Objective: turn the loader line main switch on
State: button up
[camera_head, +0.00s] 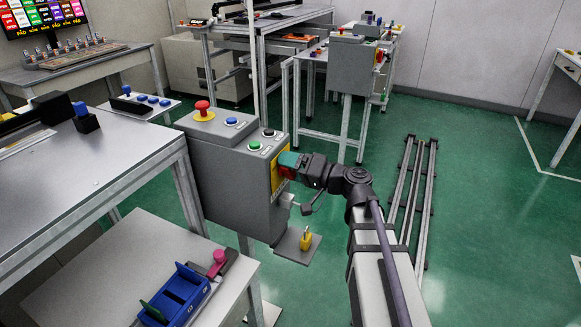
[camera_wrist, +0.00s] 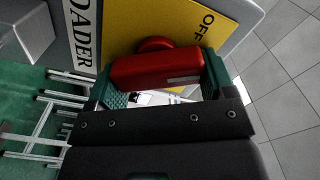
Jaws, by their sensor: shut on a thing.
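The loader line main switch is a red handle (camera_wrist: 155,72) on a yellow plate (camera_wrist: 125,25) in the wrist view. The plate carries the word OFF at its upper right; no ON mark is visible. The label beside it reads "OADER", its start cut off. My gripper (camera_wrist: 163,78) is shut on the red handle, one green finger at each end of it. In the head view, my gripper (camera_head: 288,161) reaches the yellow plate (camera_head: 275,177) on the right face of the grey control box (camera_head: 225,175). The handle is mostly hidden there by the fingers.
The box top has a red emergency button (camera_head: 203,108) and blue, black and green buttons. A yellow padlock (camera_head: 305,239) stands on a small grey plate below my gripper. A grey table (camera_head: 120,165) is left of the box. Green floor on the right is open beside floor rails (camera_head: 412,200).

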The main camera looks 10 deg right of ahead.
jog(key=m, duration=0.6)
jog(key=shift+f, duration=0.3)
jog(key=shift+m, duration=0.3)
jog(key=o, duration=0.9)
jog(key=shift+d, duration=0.15)
jog(key=v, duration=1)
jog(key=shift+s+d, duration=0.2)
